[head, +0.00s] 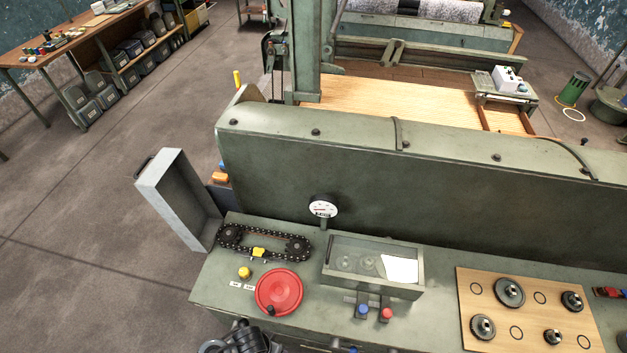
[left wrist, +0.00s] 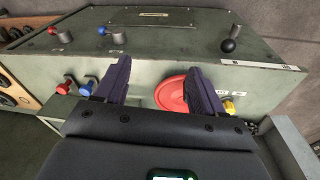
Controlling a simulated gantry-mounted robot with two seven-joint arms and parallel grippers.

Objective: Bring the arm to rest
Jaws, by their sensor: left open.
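My left gripper (left wrist: 160,85) is open, its two dark fingers spread in the left wrist view. Nothing is held between them. The red handwheel (left wrist: 172,93) shows beyond the fingers, partly hidden by the right-hand one. In the head view, the red handwheel (head: 279,291) lies on the green bench top, with a dark knob near its lower rim. A dark part of my arm shows at the bottom edge, just below the wheel; the fingertips cannot be made out there. My right gripper is in neither view.
The green bench (head: 226,289) carries a chain drive (head: 264,243), a yellow button (head: 244,273), a glass-topped box (head: 373,266), red and blue knobs, and a wooden gear board (head: 529,310).

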